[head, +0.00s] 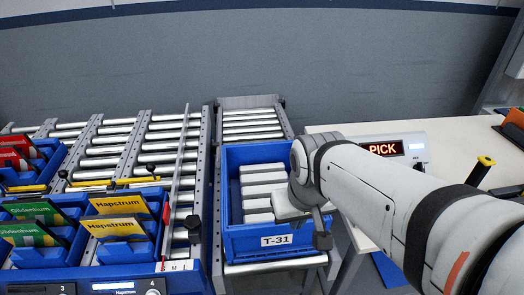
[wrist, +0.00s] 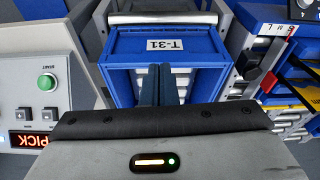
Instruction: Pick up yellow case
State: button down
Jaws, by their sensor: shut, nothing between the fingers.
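Two yellow cases marked Hapstrum show in the head view, a rear one (head: 118,204) and a front one (head: 114,226). They stand leaning in a blue slotted holder (head: 115,251) at the left, beside green cases (head: 35,211). My gripper shows in the wrist view (wrist: 161,84) with its dark fingers together and nothing between them. It is over the blue T-31 tote, well to the right of the yellow cases. In the head view my arm hides most of the gripper. Yellow parts at the wrist view's right edge are too cut off to identify.
The blue T-31 tote (head: 268,248) holds several white boxes (head: 262,180) on a roller lane. Roller conveyors (head: 105,150) with rails run behind the holder. Right is a white bench (head: 455,150) with a lit PICK display (head: 382,148). Red cases (head: 14,148) stand far left.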

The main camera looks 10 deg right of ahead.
aim_at(128, 227)
jog(key=z, duration=1.8)
jog(key=k, duration=1.7)
jog(key=u, duration=2.15)
jog(key=i, duration=1)
